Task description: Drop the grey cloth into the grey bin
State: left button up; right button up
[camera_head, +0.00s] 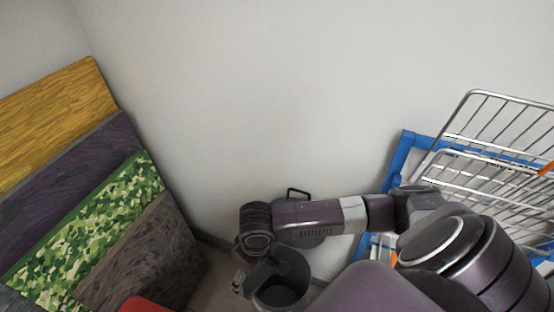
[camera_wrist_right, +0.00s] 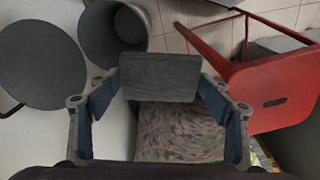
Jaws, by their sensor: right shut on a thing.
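The grey cloth (camera_wrist_right: 160,78) shows in the right wrist view as a flat, dark grey rectangle. My right gripper (camera_wrist_right: 158,88) is shut on it, with a finger at each side. The grey bin (camera_wrist_right: 98,32) is open-topped and stands just beyond the cloth, up and left in that view. In the head view the bin (camera_head: 297,262) is at the bottom centre, and my right gripper (camera_head: 250,280) is over its left side. The cloth is hard to make out there against the dark gripper. My left gripper is not in view.
A round dark disc (camera_wrist_right: 40,65) lies left of the bin. A red stool (camera_wrist_right: 275,88) stands to the right in the wrist view. Stair-like patterned panels (camera_head: 90,225) fill the head view's left. A wire rack (camera_head: 500,140) with a blue frame is at right.

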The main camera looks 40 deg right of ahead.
pick_arm(q)
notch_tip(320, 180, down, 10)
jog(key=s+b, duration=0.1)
jog(key=b, duration=0.8)
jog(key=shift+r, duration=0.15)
pick_arm(e)
jog(key=w+d+f+n, duration=0.1)
jog(key=w+d+f, duration=0.2)
jog(key=d+f, duration=0.5)
jog(key=w+d+f+n, duration=0.2)
jog(key=d+f, duration=0.7)
jog(key=f, duration=0.9)
jog(key=shift+w+d, duration=0.25)
jog(key=shift+w, duration=0.15)
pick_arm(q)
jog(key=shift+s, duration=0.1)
pick_arm(e)
jog(key=o, duration=1.1)
